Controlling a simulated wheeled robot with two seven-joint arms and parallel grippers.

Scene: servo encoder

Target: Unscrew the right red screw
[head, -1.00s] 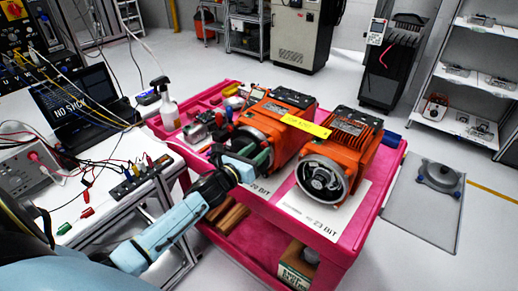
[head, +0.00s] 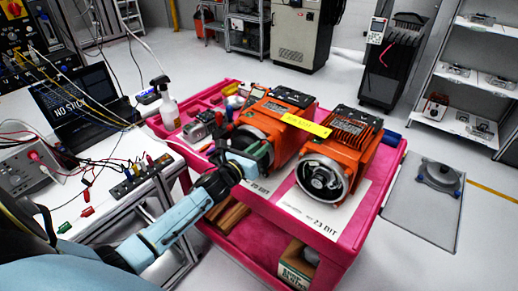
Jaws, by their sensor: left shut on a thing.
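Two orange motors stand on the pink cart, the left one (head: 265,127) and the right one (head: 338,155), each with a round metal-rimmed opening facing the front. My left gripper (head: 254,157) is in front of the left motor's opening, at its lower edge. It is shut on a small green part (head: 261,151); at this size I cannot tell what that part is or whether it touches the motor. The gripper hides part of that opening. No red screw can be made out on either motor. My right gripper is not in view.
The pink cart (head: 334,257) has a white label sheet under the right motor and a yellow tag (head: 306,125) between the motors. A spray bottle (head: 167,104) and small tools stand at the cart's back left. A wired bench with a laptop (head: 78,100) is at left.

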